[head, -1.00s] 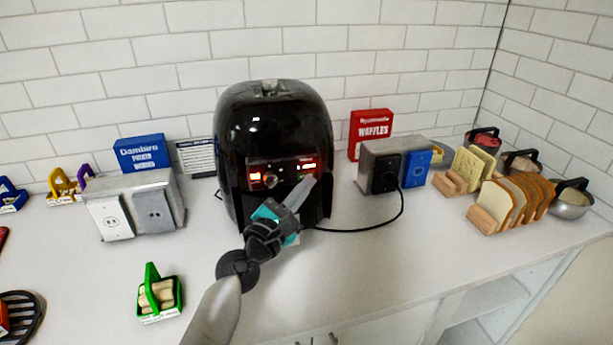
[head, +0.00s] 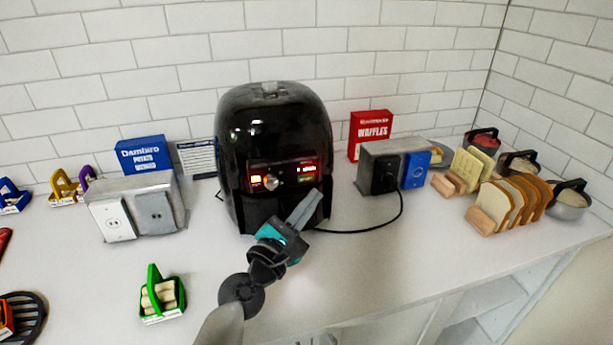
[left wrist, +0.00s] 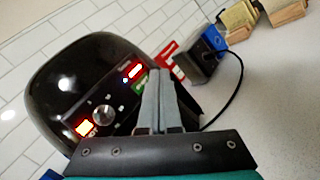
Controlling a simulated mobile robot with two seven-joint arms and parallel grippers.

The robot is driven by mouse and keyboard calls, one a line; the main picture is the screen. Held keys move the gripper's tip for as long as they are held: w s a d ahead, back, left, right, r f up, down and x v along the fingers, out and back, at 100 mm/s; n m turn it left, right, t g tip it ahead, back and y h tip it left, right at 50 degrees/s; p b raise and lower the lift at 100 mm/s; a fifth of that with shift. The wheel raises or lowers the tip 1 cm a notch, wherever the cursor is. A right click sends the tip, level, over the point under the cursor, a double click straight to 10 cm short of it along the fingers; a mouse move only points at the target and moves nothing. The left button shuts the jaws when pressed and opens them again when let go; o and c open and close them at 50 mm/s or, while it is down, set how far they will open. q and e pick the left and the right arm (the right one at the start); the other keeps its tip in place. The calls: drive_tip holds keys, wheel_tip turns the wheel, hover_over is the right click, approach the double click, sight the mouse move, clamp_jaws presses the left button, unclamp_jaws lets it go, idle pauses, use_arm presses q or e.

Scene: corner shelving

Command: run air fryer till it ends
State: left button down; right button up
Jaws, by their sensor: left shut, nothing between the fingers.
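The black air fryer (head: 265,125) stands on the counter against the tiled wall. Its front panel has a round knob (head: 271,181), a lit orange display or button at the left and a lit red display (head: 309,168) at the right. The left wrist view shows the air fryer (left wrist: 75,80) with the same knob (left wrist: 104,114) and a green-lit patch below the red display. My left gripper (head: 314,197) is shut and empty. Its fingertips are just in front of the fryer's lower right front, below the red display; contact cannot be told. My right gripper is not in view.
A black cord runs from the fryer to an outlet box (head: 380,165) at its right. Another outlet box (head: 135,205) stands at the left. A red waffles box (head: 369,134), bread racks (head: 483,220) and a green basket (head: 163,295) are also on the counter.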

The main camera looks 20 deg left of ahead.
use_arm(q)
drive_tip(key=shift+s+d, duration=0.65)
drive_tip(key=shift+s, duration=0.35)
